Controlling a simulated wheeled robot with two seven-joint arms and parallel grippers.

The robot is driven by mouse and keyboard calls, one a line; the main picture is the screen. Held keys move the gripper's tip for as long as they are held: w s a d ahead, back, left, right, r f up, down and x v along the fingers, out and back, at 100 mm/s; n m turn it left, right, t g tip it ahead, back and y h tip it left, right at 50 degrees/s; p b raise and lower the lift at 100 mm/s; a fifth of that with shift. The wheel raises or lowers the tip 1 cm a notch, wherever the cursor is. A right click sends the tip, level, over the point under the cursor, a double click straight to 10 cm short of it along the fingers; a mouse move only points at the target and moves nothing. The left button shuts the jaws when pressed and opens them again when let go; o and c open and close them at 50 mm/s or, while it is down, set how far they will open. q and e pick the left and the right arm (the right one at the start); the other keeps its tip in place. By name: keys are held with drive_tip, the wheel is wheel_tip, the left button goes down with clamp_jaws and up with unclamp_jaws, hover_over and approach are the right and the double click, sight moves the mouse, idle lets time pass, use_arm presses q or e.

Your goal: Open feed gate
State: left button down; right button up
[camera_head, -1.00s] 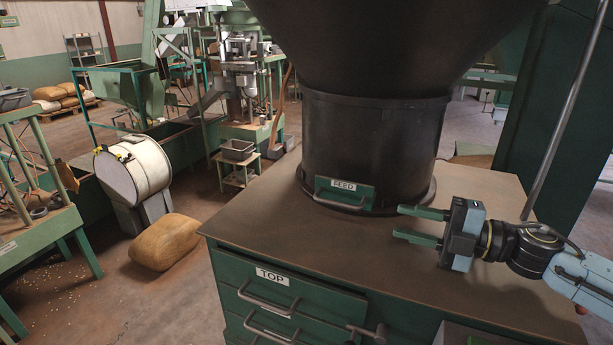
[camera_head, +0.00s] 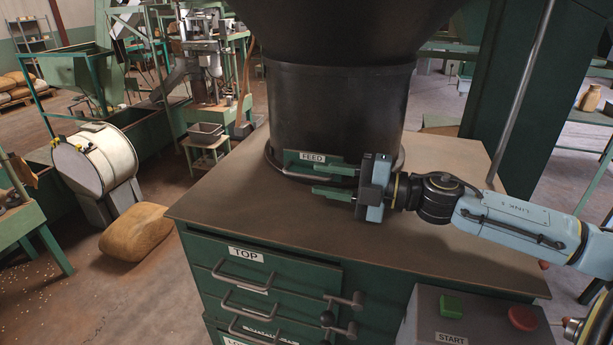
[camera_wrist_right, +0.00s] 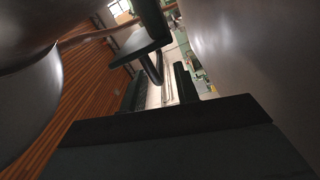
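The feed gate is a small green plate with a FEED label (camera_head: 312,158) at the foot of the black hopper (camera_head: 336,110). A grey bar handle (camera_head: 296,174) runs along the plate's lower front. My right gripper (camera_head: 318,180) comes from the right, with its two green fingers apart and level with the handle. The upper finger overlaps the plate's right part in the head view; the lower finger is nearer the front. Whether either touches the handle, I cannot tell.
The hopper stands on a brown-topped green cabinet (camera_head: 225,200). A START panel (camera_head: 450,312) with green and red buttons is at front right. The cabinet top's left part is clear.

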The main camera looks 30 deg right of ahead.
sight(285, 173)
drive_tip(key=shift+p+x, duration=0.5)
drive_tip(key=shift+x, duration=1.65)
drive_tip(key=shift+c, duration=0.3)
clamp_jaws()
